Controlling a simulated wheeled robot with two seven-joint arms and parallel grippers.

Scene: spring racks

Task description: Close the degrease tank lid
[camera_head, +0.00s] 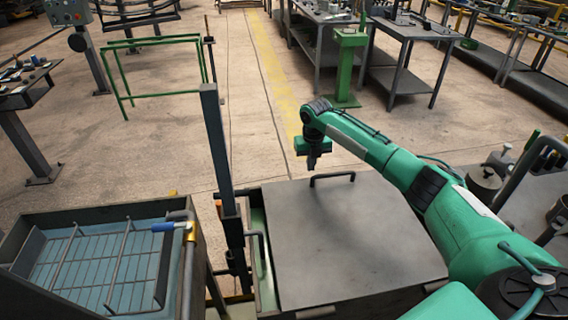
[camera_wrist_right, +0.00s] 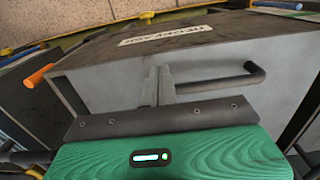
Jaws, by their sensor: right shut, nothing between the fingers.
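The degrease tank lid (camera_head: 350,240) is a dark grey flat panel in the lower middle of the head view. It lies flat or nearly flat over the tank; I cannot tell whether it is fully seated. A dark bar handle (camera_head: 332,177) stands at its far edge. My right gripper (camera_head: 311,162) points down just left of this handle, shut and empty. In the wrist view its fingertips (camera_wrist_right: 158,85) are together in front of a grey box face, beside a dark bar handle (camera_wrist_right: 225,82). A white label (camera_wrist_right: 166,35) shows above. My left gripper is not in view.
An open tank (camera_head: 190,222) with a wire rack stands at the left, with a blue-handled valve (camera_head: 165,227) on its rim. A dark upright post (camera_head: 217,150) rises between the tanks. Workbenches (camera_head: 410,30) stand at the back right.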

